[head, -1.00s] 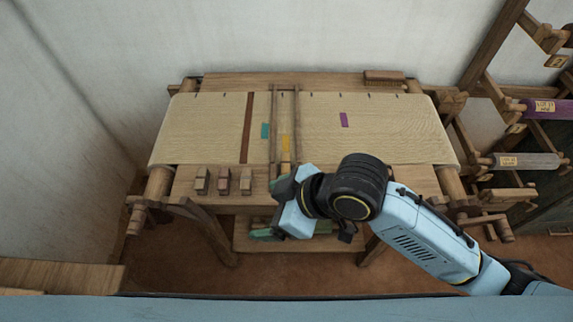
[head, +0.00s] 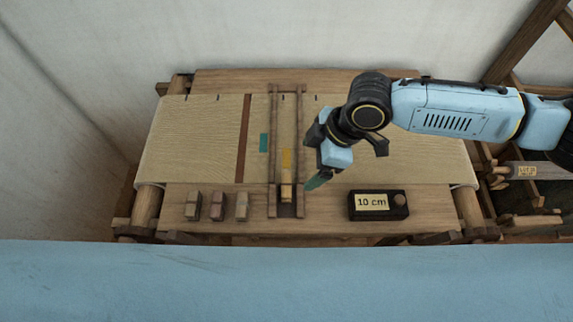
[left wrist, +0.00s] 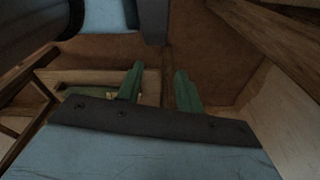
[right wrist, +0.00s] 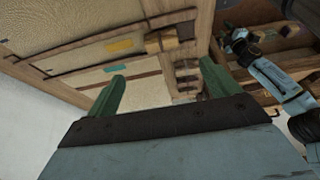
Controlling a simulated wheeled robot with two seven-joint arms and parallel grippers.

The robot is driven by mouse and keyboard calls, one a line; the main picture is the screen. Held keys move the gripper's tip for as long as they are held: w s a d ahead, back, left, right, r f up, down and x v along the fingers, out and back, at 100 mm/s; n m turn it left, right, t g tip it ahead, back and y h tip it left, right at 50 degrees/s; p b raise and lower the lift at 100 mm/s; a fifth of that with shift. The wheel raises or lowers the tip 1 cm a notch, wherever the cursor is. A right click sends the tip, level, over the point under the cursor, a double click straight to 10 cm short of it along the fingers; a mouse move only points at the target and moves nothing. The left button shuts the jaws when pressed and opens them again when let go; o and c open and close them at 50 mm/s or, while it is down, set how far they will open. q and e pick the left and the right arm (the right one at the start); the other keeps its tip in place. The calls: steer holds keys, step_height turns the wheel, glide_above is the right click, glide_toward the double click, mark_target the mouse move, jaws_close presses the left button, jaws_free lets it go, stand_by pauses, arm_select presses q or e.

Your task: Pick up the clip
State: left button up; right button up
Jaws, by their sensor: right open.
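Three small wooden clip-like blocks stand in a row on the loom's front board: a left one (head: 192,206), a reddish middle one (head: 217,206) and a right one (head: 241,206). Which one is the clip I cannot tell. They look small in the right wrist view (right wrist: 187,78). My right gripper (head: 314,184) is open and empty, with its green fingers pointing down, right of the wooden frame and of the blocks. In the right wrist view its fingers (right wrist: 160,78) are apart. My left gripper (left wrist: 158,80) shows only in the left wrist view, open and empty.
A narrow wooden frame (head: 272,150) with a yellowish wooden piece (head: 287,190) stands between the blocks and my right gripper. A black box reading "10 cm" (head: 378,206) sits on the board to the right. Cloth (head: 200,140) covers the loom behind; a rack (head: 535,200) stands right.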

glide_above(287, 185)
steer(key=d, duration=0.2)
steer(key=f, duration=0.6)
steer(key=shift+s+d+f, duration=0.1)
steer(key=shift+d+f, duration=0.05)
steer(key=shift+d, duration=0.05)
steer(key=shift+a+f, duration=0.1)
steer(key=shift+f, duration=0.3)
steer(key=shift+a+f, duration=0.1)
steer(key=shift+f, duration=0.1)
steer(key=x, duration=0.4)
steer(key=shift+a+f+b, duration=0.1)
steer(key=shift+b, duration=0.2)
steer(key=shift+a+f, duration=0.1)
steer(key=shift+f, duration=0.15)
arm_select(q)
steer(key=s, duration=0.3)
steer(key=shift+s+f+g, duration=0.3)
steer(key=shift+s+f, duration=0.1)
arm_select(e)
steer(key=c, duration=1.1)
steer(key=shift+o, duration=0.2)
